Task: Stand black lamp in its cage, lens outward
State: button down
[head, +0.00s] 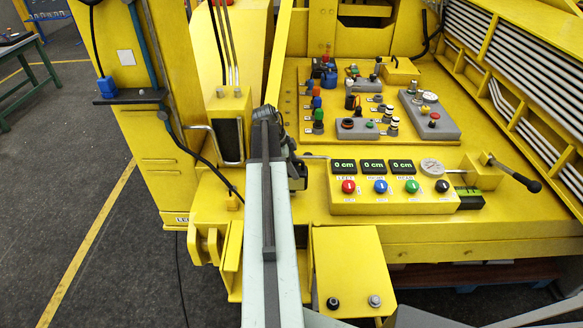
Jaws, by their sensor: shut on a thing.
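My pale green arm reaches from the bottom edge up to the yellow machine and covers much of the area around its far end. My gripper (297,178) is mostly hidden behind the right side of the arm's end, where only dark parts show. It is shut, and I take the held thing to be the black lamp, but I cannot make out its outline or lens. A bent silver rod (315,157) shows just right of the gripper. Left of the arm, a yellow housing (228,103) has a black face with another bent rod around it. I cannot tell which is the lamp's cage.
A control box (444,198) with three displays and coloured knobs stands right of the arm, with a black-handled lever (518,180). Behind it lie grey button boxes (430,115). A yellow column (160,170) with cables rises at left. Free floor (60,180) lies farther left.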

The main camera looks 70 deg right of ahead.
jog(key=shift+s+f+b, duration=0.15)
jog(key=shift+f+b, duration=0.25)
jog(key=shift+f, duration=0.5)
jog(key=shift+w+a+r, duration=0.1)
jog(key=shift+w, duration=0.15)
jog(key=c, duration=0.5)
grip_release()
jog(key=shift+r+p, duration=0.3)
jog(key=shift+p, duration=0.1)
jog(key=p+v, duration=1)
jog(key=v, duration=0.1)
jog(key=shift+a+r, duration=0.15)
jog(key=shift+r, duration=0.05)
